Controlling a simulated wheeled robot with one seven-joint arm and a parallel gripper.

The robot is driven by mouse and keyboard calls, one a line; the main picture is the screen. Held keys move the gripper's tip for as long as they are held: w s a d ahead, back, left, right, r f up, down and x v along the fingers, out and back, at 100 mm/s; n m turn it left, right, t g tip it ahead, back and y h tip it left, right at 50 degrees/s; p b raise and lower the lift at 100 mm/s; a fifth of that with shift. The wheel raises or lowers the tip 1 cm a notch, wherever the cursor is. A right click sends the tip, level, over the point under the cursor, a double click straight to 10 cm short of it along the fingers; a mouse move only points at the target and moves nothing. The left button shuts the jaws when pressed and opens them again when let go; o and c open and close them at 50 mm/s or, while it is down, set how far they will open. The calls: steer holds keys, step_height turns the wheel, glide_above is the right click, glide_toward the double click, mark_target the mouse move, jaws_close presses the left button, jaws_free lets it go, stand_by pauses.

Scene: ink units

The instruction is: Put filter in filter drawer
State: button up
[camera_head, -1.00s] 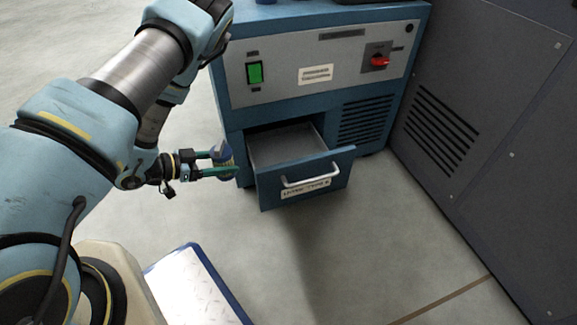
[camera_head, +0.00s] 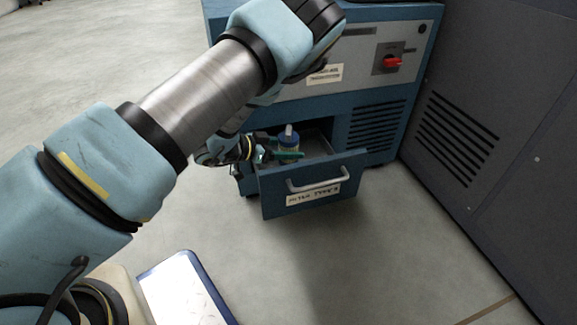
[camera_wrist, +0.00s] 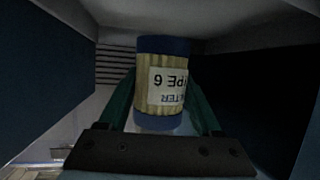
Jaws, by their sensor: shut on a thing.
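The filter (camera_head: 288,142) is a pleated tan cylinder with blue ends and a white label. In the wrist view the filter (camera_wrist: 162,62) stands between my green fingers, its label upside down and reading "TYPE 6". My gripper (camera_head: 283,154) is shut on it. The filter drawer (camera_head: 312,187) is pulled out of the blue unit, with a pale handle and a white label too small to read surely. The filter is within the drawer's opening, behind its front panel. Whether it touches the drawer floor cannot be told.
The blue unit (camera_head: 375,88) has a red switch (camera_head: 393,62) and vents above and right of the drawer. A dark grey cabinet (camera_head: 490,110) stands at right. A blue-edged plate (camera_head: 185,290) is at lower left. The floor in front of the drawer is clear.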

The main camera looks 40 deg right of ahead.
mark_target(288, 161)
step_height(288, 161, down, 5)
steer(key=b, duration=0.3)
steer(key=shift+r, duration=0.1)
steer(key=o, duration=1.5)
steer(key=shift+c, duration=0.2)
steer(key=shift+r, duration=0.1)
steer(key=shift+w+a+r+p, duration=0.1)
steer(key=shift+a+r+p, duration=0.1)
steer(key=shift+a+p, duration=0.25)
steer(key=p+v, duration=0.5)
steer(key=v, duration=0.6)
steer(key=shift+p, duration=0.3)
